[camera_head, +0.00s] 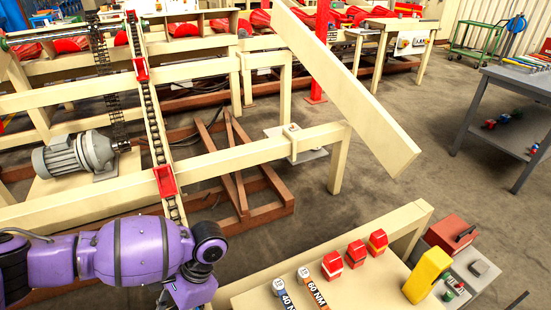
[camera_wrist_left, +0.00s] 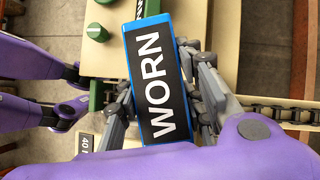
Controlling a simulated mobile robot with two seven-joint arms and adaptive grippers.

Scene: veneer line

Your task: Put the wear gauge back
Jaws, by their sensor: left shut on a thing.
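In the left wrist view my left gripper (camera_wrist_left: 160,100) is shut on a blue block with a black face lettered WORN in white, which I take as the wear gauge (camera_wrist_left: 158,80). The grey fingers press on its two long sides. The head view shows my purple left arm at the lower left; its fingers and the gauge are out of that frame. My right gripper cannot be made out in either view.
A cream bench (camera_head: 345,285) holds tools tagged 40 NM (camera_head: 284,290) and 60 NM (camera_head: 312,285), several red blocks and a yellow block (camera_head: 427,274). A red box (camera_head: 450,233) stands at right. A chain conveyor (camera_head: 150,110) and slanted beam (camera_head: 345,90) lie beyond.

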